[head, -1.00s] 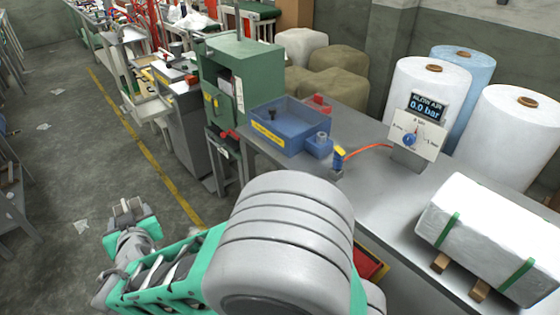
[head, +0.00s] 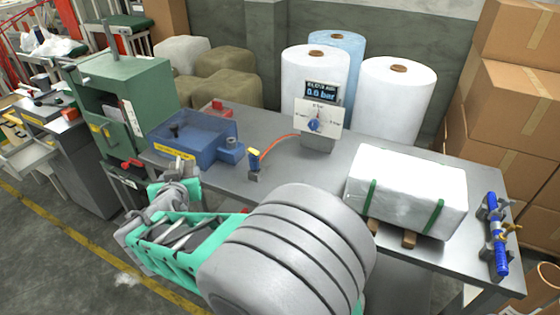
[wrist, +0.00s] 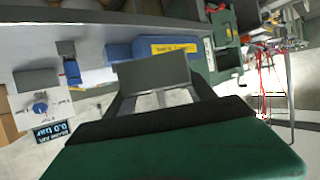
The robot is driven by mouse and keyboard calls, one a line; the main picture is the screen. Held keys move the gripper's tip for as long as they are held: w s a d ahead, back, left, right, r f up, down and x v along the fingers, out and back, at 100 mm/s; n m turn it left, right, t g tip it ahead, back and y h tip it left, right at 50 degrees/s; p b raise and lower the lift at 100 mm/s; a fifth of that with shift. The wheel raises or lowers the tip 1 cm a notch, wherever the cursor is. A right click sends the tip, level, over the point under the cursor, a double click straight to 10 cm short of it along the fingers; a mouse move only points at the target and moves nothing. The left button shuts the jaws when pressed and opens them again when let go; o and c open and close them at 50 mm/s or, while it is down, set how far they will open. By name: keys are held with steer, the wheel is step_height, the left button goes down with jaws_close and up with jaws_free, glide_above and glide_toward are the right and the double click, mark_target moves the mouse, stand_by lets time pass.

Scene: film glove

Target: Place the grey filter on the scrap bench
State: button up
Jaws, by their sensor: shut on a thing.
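My gripper (head: 180,166) is in front of the near left edge of a long grey bench (head: 290,180), low by the blue bin. In the wrist view, a plain grey block (wrist: 152,72) sits at the fingertips and the jaws are shut on it. It looks like the grey filter, though its shape is partly hidden by the fingers. In the head view it is too small to tell apart from the grey fingers. No readable label shows which surface is the scrap bench.
The bench carries a blue bin (head: 194,135) with a yellow label, a blue-yellow fitting (head: 254,165) on an orange hose, a gauge panel (head: 318,118), a white strapped block (head: 408,190) and a blue clamped tube (head: 495,235). A green cabinet (head: 125,105) stands left. The floor at lower left is clear.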

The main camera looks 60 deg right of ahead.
steer(key=s+d+r+m+g+h, duration=0.2)
steer(key=s+d+r+m+g, duration=0.3)
steer(key=s+d, duration=0.65)
steer(key=s+d+r+m+g+h, duration=0.25)
steer(key=s+d+r, duration=0.35)
steer(key=s+d, duration=0.55)
steer(key=p, duration=0.1)
glide_above(316, 169)
steer(key=shift+g+y, duration=0.25)
step_height(316, 169, down, 18)
steer(key=shift+s+f, duration=0.1)
step_height(316, 169, down, 2)
steer(key=shift+f+p, duration=0.25)
steer(key=shift+p, duration=0.3)
steer(key=shift+f, duration=0.35)
steer(key=o, duration=1.5)
steer(key=shift+c, duration=0.2)
